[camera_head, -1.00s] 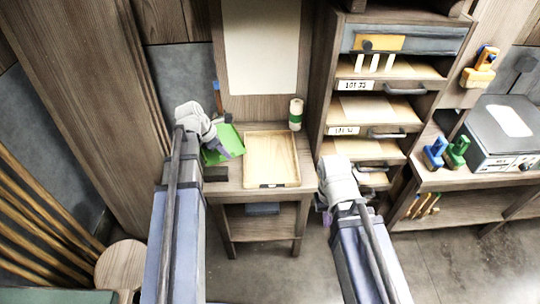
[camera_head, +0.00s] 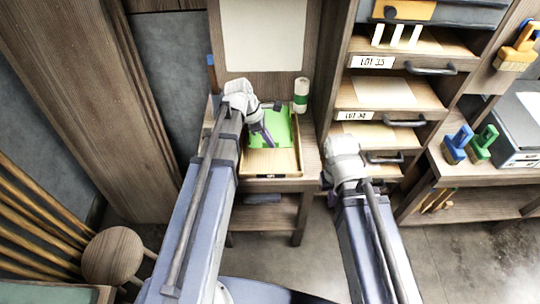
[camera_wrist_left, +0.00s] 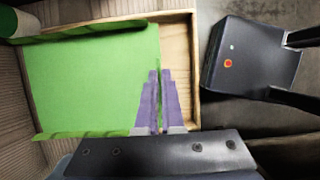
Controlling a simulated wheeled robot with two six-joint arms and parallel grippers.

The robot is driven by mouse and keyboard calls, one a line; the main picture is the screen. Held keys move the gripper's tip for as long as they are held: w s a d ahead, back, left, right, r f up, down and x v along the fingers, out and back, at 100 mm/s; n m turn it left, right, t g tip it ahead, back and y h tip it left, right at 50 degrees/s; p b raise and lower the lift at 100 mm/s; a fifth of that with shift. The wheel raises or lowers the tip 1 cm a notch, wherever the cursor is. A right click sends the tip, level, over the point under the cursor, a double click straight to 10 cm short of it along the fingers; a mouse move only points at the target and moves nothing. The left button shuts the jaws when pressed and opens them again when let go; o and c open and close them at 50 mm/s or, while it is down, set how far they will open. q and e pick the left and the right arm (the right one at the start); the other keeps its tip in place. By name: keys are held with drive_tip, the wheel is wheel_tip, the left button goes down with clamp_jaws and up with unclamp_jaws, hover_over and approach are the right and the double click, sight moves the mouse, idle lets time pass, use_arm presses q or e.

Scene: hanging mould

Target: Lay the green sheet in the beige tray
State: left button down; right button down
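The beige tray (camera_head: 270,176) lies on the small wooden table, its front part bare. The green sheet (camera_head: 284,128) is over the back and middle of the tray. In the left wrist view the sheet (camera_wrist_left: 90,80) spreads over most of the tray (camera_wrist_left: 194,60), with its long edges curled dark along the tray's walls. My left gripper (camera_head: 266,138) is over the tray; its purple fingers (camera_wrist_left: 160,76) are close together on the sheet's front edge. My right gripper (camera_head: 328,190) hangs in front of the drawer rack, away from the tray; its fingers are mostly hidden.
A spool with a green band (camera_head: 301,95) stands behind the tray's right corner. A rack of trays with handles (camera_head: 385,95) rises to the right. Blue and green clamps (camera_head: 457,145) stand on the right bench. A round stool (camera_head: 112,255) is at the lower left.

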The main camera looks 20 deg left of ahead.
sight(274, 161)
use_arm(q)
drive_tip(key=shift+f+b, duration=3.2)
drive_tip(key=shift+f, duration=0.6)
drive_tip(key=shift+f, duration=0.25)
drive_tip(key=c, duration=1.1)
unclamp_jaws()
drive_tip(key=shift+r, duration=0.1)
drive_tip(key=shift+o, duration=0.2)
drive_tip(key=shift+r, duration=0.1)
